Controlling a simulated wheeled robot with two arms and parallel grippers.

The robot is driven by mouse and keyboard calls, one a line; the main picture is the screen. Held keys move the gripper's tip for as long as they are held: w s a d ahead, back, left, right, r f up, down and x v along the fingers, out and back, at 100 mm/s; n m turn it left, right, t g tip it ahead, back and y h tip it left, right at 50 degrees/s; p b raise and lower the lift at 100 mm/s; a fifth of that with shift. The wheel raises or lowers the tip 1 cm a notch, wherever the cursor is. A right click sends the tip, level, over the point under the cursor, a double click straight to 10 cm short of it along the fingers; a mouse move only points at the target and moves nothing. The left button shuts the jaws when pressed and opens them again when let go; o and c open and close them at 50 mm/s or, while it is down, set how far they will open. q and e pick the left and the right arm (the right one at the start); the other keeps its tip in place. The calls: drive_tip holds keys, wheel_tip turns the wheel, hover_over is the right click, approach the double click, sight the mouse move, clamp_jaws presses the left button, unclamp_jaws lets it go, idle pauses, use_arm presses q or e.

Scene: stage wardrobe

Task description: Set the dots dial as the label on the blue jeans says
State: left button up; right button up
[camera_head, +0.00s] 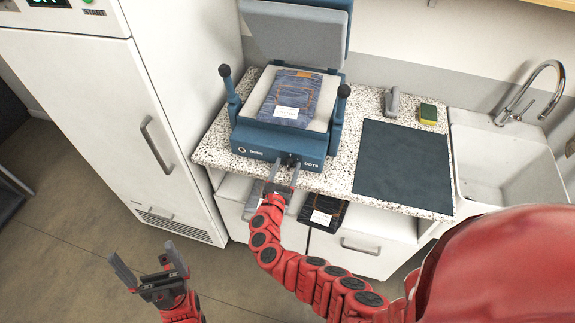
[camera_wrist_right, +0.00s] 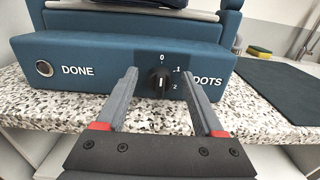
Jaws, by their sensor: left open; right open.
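The blue jeans (camera_head: 296,88) lie folded on the pale pad of a blue press (camera_head: 262,140). A white label (camera_head: 286,113) lies on them, its writing too small to read. The black dots dial (camera_wrist_right: 159,84) is on the press front, left of the word DOTS, with 0, 1 and 2 marked around it. A pale mark shows on the knob; I cannot tell surely which number it points at. My right gripper (camera_head: 285,166) is open, its fingers (camera_wrist_right: 161,77) on either side of the dial, with no clear contact. My left gripper (camera_head: 143,252) is open and empty above the floor.
A round DONE button (camera_wrist_right: 44,68) is at the front left of the press. Dark jeans (camera_head: 331,208) with a white label lie below the counter edge. A dark mat (camera_head: 403,165), an iron-like grey object (camera_head: 392,103) and a sponge (camera_head: 428,114) are right. A white cabinet (camera_head: 85,110) stands left.

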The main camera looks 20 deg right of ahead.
drive_tip(key=shift+w+d, duration=0.2)
drive_tip(key=shift+d, duration=0.05)
drive_tip(key=shift+c, duration=0.2)
clamp_jaws()
